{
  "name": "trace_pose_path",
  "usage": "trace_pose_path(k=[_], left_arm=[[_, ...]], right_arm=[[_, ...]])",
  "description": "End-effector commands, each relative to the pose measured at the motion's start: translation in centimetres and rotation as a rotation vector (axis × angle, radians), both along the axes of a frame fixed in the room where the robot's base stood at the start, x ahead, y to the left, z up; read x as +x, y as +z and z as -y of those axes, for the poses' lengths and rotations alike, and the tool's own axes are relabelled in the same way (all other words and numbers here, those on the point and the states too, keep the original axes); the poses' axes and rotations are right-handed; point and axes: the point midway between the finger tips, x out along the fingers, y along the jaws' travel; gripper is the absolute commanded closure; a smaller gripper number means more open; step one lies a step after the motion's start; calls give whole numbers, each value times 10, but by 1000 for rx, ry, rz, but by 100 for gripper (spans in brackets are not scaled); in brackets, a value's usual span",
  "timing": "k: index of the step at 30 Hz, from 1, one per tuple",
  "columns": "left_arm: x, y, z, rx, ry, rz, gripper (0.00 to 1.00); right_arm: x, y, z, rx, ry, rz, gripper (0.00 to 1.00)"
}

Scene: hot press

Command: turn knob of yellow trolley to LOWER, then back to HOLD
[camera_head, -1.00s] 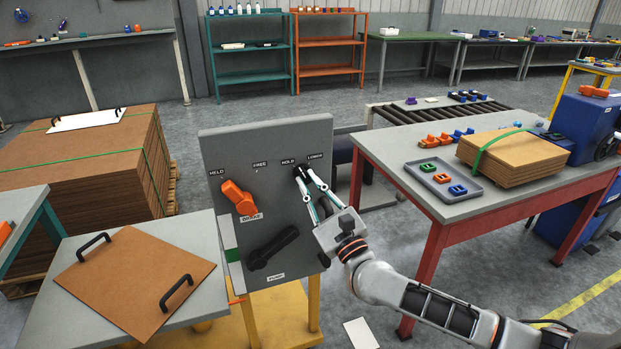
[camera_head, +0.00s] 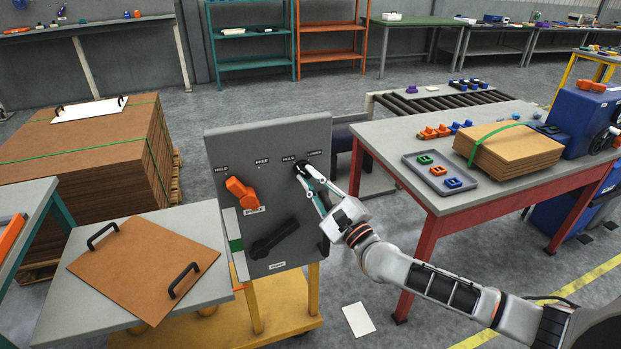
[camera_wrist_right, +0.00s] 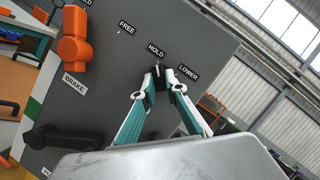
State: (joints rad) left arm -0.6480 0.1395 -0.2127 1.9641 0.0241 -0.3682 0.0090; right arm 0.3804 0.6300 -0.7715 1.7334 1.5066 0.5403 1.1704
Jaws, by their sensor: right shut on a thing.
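The yellow trolley (camera_head: 287,300) carries an upright grey panel (camera_head: 228,150). The small black knob (camera_wrist_right: 158,77) sits at the panel's upper right, below the labels HOLD (camera_wrist_right: 156,50) and LOWER (camera_wrist_right: 189,72). The white mark on the knob appears to point up toward HOLD. My right gripper (camera_head: 304,173) is shut on the knob, one finger on each side, and its fingertips hide part of it. In the right wrist view the gripper (camera_wrist_right: 159,78) also shows closed around it. My left gripper is not in view.
An orange BRAKE lever (camera_head: 241,192) and a black lever (camera_head: 275,238) stick out from the panel to the left of and below the knob. A paper sheet (camera_head: 358,319) lies on the floor.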

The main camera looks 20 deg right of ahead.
Motion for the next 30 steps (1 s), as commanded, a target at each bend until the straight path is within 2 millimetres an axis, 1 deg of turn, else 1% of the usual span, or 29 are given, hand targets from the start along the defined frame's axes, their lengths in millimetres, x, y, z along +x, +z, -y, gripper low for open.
trace_pose_path(k=[4, 5, 6, 7, 16, 20, 23, 30], left_arm=[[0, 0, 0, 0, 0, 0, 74], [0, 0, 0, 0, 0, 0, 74], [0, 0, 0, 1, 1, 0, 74], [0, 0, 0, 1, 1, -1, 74], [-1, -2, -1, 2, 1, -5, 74], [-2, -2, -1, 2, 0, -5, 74], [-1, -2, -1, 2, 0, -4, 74], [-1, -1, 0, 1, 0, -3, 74]], right_arm=[[0, -1, 0, -4, 0, -1, 100], [0, -1, 0, -4, 0, -1, 82], [0, -1, 0, -4, 0, 0, 72], [0, -1, 0, -4, 0, 0, 71], [0, 0, 0, -1, 0, 0, 71], [-7, -3, 2, -1, 1, -2, 71], [-19, -7, 6, -2, 0, -3, 71], [-64, -20, 21, -3, 1, -3, 71]])
